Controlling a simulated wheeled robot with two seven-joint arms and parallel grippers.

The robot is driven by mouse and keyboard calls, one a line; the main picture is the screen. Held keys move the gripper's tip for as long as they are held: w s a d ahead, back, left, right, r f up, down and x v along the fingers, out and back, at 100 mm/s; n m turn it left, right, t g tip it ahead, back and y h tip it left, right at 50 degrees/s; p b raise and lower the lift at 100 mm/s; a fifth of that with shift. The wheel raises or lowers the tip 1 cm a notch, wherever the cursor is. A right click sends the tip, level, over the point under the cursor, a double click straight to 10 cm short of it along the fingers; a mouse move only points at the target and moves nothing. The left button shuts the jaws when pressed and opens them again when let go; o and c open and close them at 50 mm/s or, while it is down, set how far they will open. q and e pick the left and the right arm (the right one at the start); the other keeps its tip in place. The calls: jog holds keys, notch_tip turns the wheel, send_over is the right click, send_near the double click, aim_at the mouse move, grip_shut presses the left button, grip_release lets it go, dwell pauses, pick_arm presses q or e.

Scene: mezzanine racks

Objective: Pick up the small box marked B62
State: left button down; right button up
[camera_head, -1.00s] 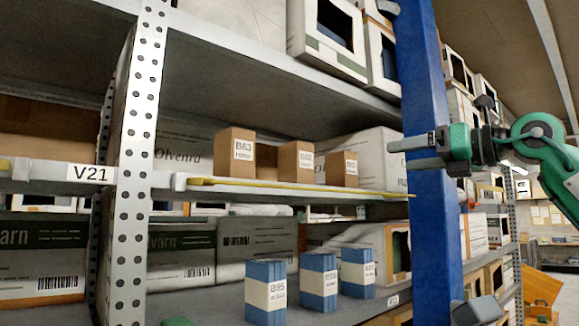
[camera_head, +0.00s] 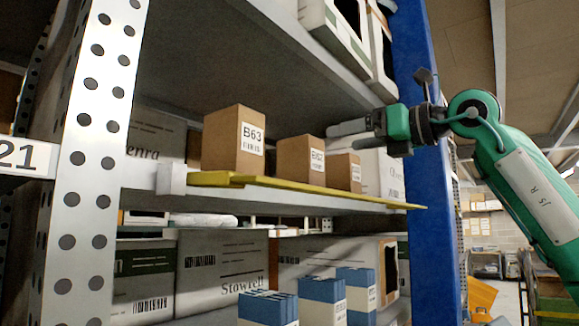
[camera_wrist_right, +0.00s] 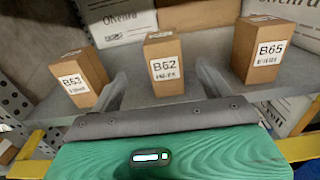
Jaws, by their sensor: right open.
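The small brown box B62 (camera_head: 295,158) stands on the middle shelf, between two similar boxes. In the right wrist view, box B62 (camera_wrist_right: 165,88) is upright in the middle, its white label facing me. My right gripper (camera_head: 347,136) is open and empty, in front of the shelf. In the right wrist view, its two fingers (camera_wrist_right: 162,78) point toward box B62, one toward each side of it, with the box apparently beyond them. My left gripper is not in view.
Box B63 (camera_head: 224,142) stands left of B62 and box B65 (camera_wrist_right: 266,48) right of it. A yellow strip (camera_head: 300,188) edges the shelf. A blue post (camera_head: 418,70) and a perforated grey upright (camera_head: 88,120) flank the bay. Blue-and-white boxes (camera_head: 322,290) stand below.

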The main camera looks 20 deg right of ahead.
aim_at(317, 141)
jog(key=x, duration=0.1)
jog(key=p+x, duration=0.1)
jog(key=x, duration=0.1)
jog(key=shift+r+p, duration=0.3)
jog(key=shift+p+x, duration=0.35)
jog(key=shift+x, duration=0.8)
jog(key=x, duration=0.2)
jog(key=shift+w+a+f, duration=0.15)
jog(key=shift+w+f, duration=0.05)
jog(key=shift+f, duration=0.1)
jog(key=shift+r+p, duration=0.15)
jog(key=shift+p, duration=0.45)
jog(key=shift+w+a+r+p, duration=0.15)
jog(key=shift+w+p, duration=0.2)
jog(key=shift+p, duration=0.15)
jog(key=shift+w+a+r+p, duration=0.15)
jog(key=shift+w+p, duration=0.15)
jog(key=shift+p, duration=0.2)
jog(key=p+x, duration=0.1)
jog(key=x, duration=0.2)
jog(key=shift+w+f+p, duration=0.1)
jog(key=shift+p, duration=0.3)
jog(key=shift+w+a+f, duration=0.1)
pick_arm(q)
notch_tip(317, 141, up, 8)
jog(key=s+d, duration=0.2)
